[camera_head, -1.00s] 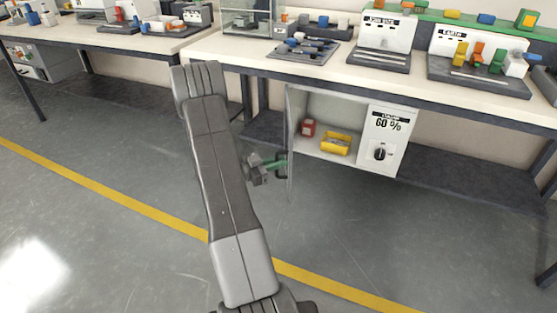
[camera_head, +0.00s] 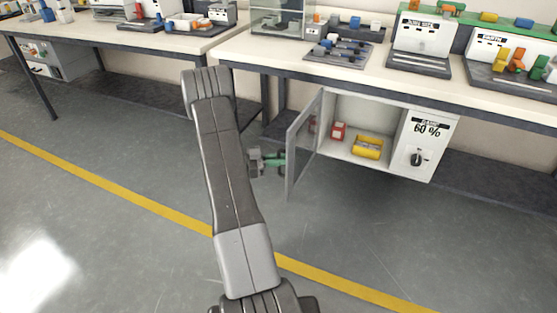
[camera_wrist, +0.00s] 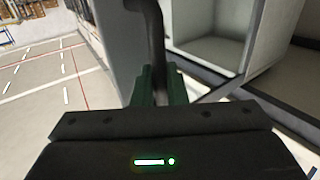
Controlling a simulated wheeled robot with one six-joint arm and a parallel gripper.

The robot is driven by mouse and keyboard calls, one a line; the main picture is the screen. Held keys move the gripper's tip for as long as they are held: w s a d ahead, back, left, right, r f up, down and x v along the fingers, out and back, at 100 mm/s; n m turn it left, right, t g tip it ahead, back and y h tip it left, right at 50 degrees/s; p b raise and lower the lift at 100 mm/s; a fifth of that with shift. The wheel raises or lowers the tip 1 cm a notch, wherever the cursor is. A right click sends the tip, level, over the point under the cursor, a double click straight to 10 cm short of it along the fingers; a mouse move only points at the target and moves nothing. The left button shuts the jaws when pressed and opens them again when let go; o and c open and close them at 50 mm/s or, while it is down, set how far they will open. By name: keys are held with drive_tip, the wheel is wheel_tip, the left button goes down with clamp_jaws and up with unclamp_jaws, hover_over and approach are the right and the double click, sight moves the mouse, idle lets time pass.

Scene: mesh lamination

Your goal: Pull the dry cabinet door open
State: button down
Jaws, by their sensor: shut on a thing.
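The dry cabinet (camera_head: 385,117) hangs under the workbench, and its door (camera_head: 304,142) stands swung well open on the left side. Its inside shows a red item (camera_head: 338,131) and a yellow bin (camera_head: 367,147). My gripper (camera_head: 279,161) is at the outer face of the door, low and near its free edge. In the wrist view my gripper (camera_wrist: 159,84) is shut on the dark door handle (camera_wrist: 150,35). The door panel (camera_wrist: 113,35) and the open cabinet interior (camera_wrist: 205,52) show beyond it. In the head view the handle is mostly hidden by my gripper.
A control panel with a knob (camera_head: 416,158) and a 60 % label is at the cabinet's right. The workbench top (camera_head: 375,75) above carries trays and several small parts. Floor in front is clear, with a yellow line (camera_head: 120,195). A second bench (camera_head: 110,40) stands at left.

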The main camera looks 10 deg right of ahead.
drive_tip(key=c, duration=1.5)
unclamp_jaws()
drive_tip(key=a, duration=0.4)
drive_tip(key=a+p, duration=0.1)
drive_tip(key=a, duration=0.4)
drive_tip(key=a+p, duration=0.1)
drive_tip(key=a, duration=0.3)
drive_tip(key=shift+s+a, duration=0.3)
drive_tip(key=shift+a, duration=0.1)
drive_tip(key=d, duration=0.4)
drive_tip(key=d+b, duration=0.1)
drive_tip(key=d, duration=0.4)
drive_tip(key=d+b, duration=0.1)
drive_tip(key=d, duration=0.4)
drive_tip(key=shift+w, duration=0.25)
